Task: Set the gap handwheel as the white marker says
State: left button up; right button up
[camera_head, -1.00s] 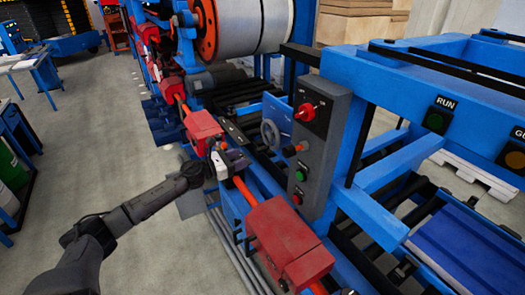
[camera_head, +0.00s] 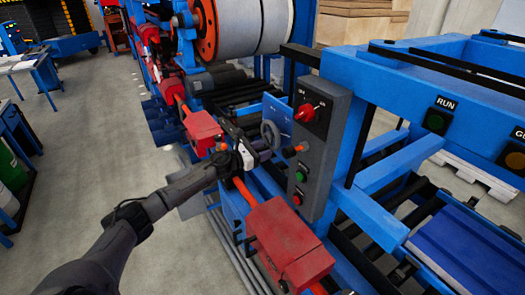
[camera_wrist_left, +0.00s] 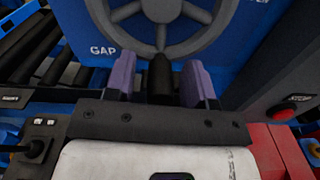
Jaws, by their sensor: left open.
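The grey gap handwheel (camera_head: 270,134) stands upright on a blue panel (camera_head: 283,114) beside the grey control box. In the left wrist view the wheel's rim and spokes (camera_wrist_left: 161,10) fill the top, with a dark knob (camera_wrist_left: 160,78) in front of its lower rim. My left gripper (camera_head: 263,147) is at the wheel's lower edge. In the left wrist view its purple fingers (camera_wrist_left: 160,84) are open, one on each side of the knob. I cannot tell whether they touch it. The white marker cannot be made out. My right gripper is out of view.
A grey control box (camera_head: 317,150) with a red switch and several buttons stands just right of the wheel. A red stop button (camera_wrist_left: 282,112) is close right of the gripper. Open floor (camera_head: 100,130) lies left.

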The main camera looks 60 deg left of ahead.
pick_arm(q)
jog(key=shift+w, duration=0.1)
dwell(0.3)
grip_shut()
